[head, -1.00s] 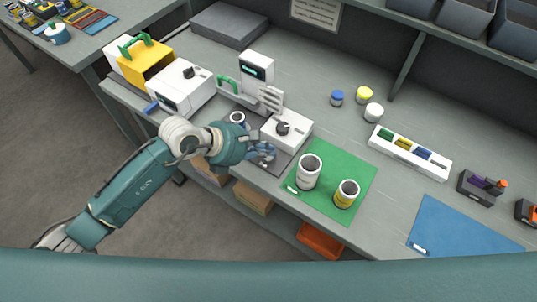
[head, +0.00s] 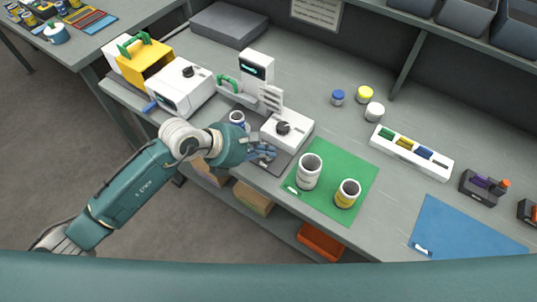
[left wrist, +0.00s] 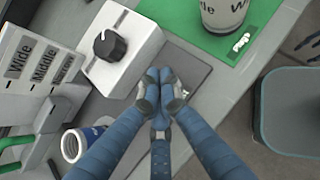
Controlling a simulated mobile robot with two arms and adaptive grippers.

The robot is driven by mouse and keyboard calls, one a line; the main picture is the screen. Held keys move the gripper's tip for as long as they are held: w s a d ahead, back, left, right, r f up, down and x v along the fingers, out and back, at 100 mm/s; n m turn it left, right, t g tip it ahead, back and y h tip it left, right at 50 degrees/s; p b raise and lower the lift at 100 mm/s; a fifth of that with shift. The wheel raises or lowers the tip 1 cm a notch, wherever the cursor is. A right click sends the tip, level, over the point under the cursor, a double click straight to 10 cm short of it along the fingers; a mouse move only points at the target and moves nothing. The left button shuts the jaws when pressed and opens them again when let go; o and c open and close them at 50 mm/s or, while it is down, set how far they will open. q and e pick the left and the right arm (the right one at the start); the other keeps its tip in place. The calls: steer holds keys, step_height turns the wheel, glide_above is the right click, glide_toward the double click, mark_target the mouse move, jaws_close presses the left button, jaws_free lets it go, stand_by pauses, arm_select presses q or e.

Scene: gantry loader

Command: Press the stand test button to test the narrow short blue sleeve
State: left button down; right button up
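The narrow short blue sleeve (head: 237,118), a small white cup shape with a blue band, stands at the left of the test stand's dark base plate (head: 280,167). It also shows at the lower left of the left wrist view (left wrist: 72,146). The stand has a white box with a black knob (head: 283,128) and a small display (head: 257,69). My left gripper (head: 266,153) is low over the front of the plate, its fingertips together and empty. In the left wrist view the fingertips (left wrist: 163,88) hide what lies beneath them, so contact with the button cannot be told. My right gripper is not in view.
A green mat (head: 327,205) with two larger sleeves lies right of the stand. A white machine (head: 180,88) stands at the left. Three small round pieces, a white rack (head: 410,153) and a blue mat (head: 465,228) are farther right.

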arm_select(q)
steer(key=shift+f, duration=0.35)
stand_by(0.3)
steer(key=shift+r, duration=0.15)
steer(key=shift+r+p, duration=0.3)
steer(key=shift+r, duration=0.35)
steer(key=shift+r+p, duration=1.75)
steer(key=shift+r, duration=0.8)
